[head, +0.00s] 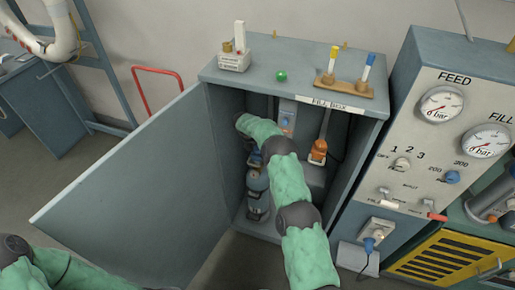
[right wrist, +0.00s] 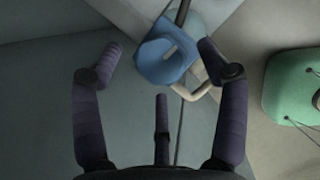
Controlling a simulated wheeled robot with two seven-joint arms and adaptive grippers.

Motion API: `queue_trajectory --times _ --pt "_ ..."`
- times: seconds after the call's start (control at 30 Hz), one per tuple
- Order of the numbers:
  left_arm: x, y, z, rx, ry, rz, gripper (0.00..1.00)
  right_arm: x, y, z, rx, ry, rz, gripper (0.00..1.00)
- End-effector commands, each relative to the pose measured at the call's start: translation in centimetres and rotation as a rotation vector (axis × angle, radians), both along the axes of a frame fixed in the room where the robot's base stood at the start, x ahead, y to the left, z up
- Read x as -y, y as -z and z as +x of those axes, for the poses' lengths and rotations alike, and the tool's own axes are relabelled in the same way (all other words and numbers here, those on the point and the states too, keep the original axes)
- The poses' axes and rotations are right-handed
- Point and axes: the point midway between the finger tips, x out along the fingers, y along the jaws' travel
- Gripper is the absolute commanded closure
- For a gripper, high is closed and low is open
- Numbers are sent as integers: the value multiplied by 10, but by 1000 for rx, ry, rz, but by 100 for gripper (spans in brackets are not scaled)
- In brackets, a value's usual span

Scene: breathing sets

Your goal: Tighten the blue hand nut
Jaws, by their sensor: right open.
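In the head view my right arm reaches into the open cabinet (head: 225,85), above a blue cylinder (head: 257,182). The gripper and nut are mostly hidden or too small there. My left gripper is out of view; only its arm shows at lower left.
The cabinet door (head: 140,185) stands open to the left. An orange-based item (head: 318,150) is inside at right. A green ball (head: 281,76) and a wooden rack (head: 345,87) are on top. A gauge panel (head: 430,140) stands close on the right.

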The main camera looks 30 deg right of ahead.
Motion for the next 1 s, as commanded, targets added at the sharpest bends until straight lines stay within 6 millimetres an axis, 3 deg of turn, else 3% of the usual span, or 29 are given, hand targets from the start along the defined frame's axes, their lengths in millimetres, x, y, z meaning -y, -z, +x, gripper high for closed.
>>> queue_trajectory --times 0.13,0.47,0.67,1.0 --pt "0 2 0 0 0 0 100 4 9 1 0 1 0 25" --pt "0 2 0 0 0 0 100 5 11 2 1 1 0 25" --pt "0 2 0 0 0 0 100 5 11 1 2 1 -1 79" --pt "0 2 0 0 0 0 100 7 10 1 2 -25 -1 80"
